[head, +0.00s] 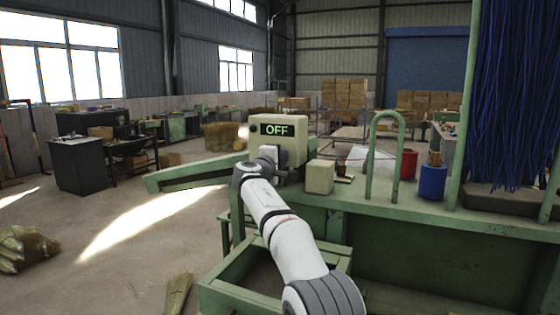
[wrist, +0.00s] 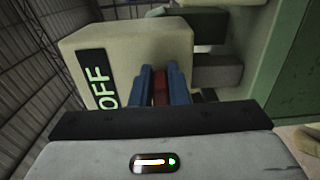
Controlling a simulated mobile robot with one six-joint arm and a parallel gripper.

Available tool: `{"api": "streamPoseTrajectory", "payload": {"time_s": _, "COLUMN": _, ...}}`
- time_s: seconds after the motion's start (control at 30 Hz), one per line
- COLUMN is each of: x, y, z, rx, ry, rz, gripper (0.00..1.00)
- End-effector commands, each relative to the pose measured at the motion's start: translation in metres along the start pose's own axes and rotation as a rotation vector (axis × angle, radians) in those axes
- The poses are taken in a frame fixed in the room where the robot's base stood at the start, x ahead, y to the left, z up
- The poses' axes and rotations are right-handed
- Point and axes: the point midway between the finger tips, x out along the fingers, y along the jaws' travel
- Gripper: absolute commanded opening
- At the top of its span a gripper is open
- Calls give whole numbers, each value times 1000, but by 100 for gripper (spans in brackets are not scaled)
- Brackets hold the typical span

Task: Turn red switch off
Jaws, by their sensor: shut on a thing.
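A cream switch box (head: 290,148) with a black sign reading OFF (head: 277,129) stands on the green machine bench. The box also shows in the wrist view (wrist: 130,45), turned sideways, with its OFF sign (wrist: 97,80). The red switch (wrist: 160,86) shows between the blue fingers of my gripper (wrist: 162,80), at the side of the box. My gripper is shut on the red switch. In the head view, my arm reaches up to the front of the box and hides the switch and the fingertips.
A small cream block (head: 320,177) stands on the green bench (head: 420,207) right of the box. A green hoop (head: 384,150), a red pot (head: 409,164) and a blue pot (head: 432,183) stand further right. Blue strands (head: 515,90) hang at the far right.

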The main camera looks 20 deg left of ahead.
Motion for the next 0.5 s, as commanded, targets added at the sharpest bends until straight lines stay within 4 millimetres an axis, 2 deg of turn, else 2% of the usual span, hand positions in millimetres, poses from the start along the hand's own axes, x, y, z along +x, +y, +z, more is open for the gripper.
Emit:
{"api": "streamPoseTrajectory", "payload": {"time_s": 0.03, "x": -1, "y": -7, "z": -4, "rx": 7, "ry": 6, "rz": -7, "gripper": 0}}
{"api": "streamPoseTrajectory", "payload": {"time_s": 0.5, "x": -1, "y": -5, "z": -4, "rx": 38, "ry": 6, "rz": -5, "gripper": 0}}
